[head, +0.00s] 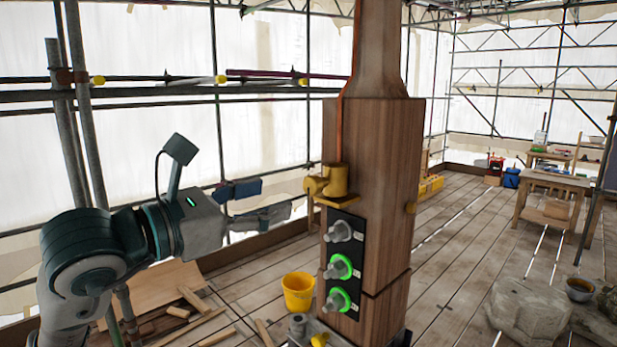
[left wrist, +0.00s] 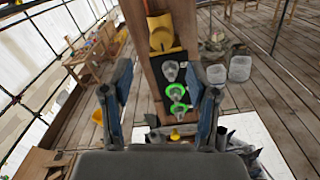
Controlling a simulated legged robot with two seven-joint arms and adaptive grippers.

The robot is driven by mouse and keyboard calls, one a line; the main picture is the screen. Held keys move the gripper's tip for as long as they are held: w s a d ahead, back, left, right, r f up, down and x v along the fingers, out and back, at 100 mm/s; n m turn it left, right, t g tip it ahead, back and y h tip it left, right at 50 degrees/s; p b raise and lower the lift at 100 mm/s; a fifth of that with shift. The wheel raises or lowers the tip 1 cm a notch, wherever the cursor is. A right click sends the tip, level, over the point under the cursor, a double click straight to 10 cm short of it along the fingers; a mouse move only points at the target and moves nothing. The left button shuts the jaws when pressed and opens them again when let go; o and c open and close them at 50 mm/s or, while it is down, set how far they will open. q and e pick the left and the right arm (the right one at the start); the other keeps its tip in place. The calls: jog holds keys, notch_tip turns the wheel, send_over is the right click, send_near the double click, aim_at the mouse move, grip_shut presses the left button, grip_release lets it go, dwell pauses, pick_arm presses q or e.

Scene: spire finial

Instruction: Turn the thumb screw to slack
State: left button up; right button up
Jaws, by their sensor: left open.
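A wooden post (head: 372,140) stands upright in the middle. A yellow fitting (head: 334,180) with a round knob (head: 312,186) on its left sits on the post's near face; the fitting also shows in the left wrist view (left wrist: 161,36). Below it a black panel (head: 344,250) carries three grey knobs: the top one (head: 339,231) unlit, the middle (head: 338,267) and bottom (head: 337,299) with green glowing rings. I cannot tell which part is the thumb screw. My left gripper (head: 268,202) is open and empty, left of the post, apart from it. My right gripper is not in view.
A yellow bucket (head: 298,292) and loose planks (head: 180,300) lie left of the post. Scaffold poles (head: 80,110) stand at the left. A stone block (head: 528,312) and a wooden table (head: 553,185) are at the right. The floor between is clear.

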aim_at(308, 187)
pick_arm(q)
jog(key=p+x, duration=0.2)
jog(key=x, duration=0.4)
jog(key=shift+w+d, duration=0.15)
jog(key=shift+w, duration=0.2)
jog(key=shift+w+d+p, duration=0.3)
jog(key=shift+w+d, duration=0.2)
jog(key=shift+d, duration=0.75)
jog(key=shift+a, duration=0.4)
jog(key=c, duration=0.9)
grip_shut()
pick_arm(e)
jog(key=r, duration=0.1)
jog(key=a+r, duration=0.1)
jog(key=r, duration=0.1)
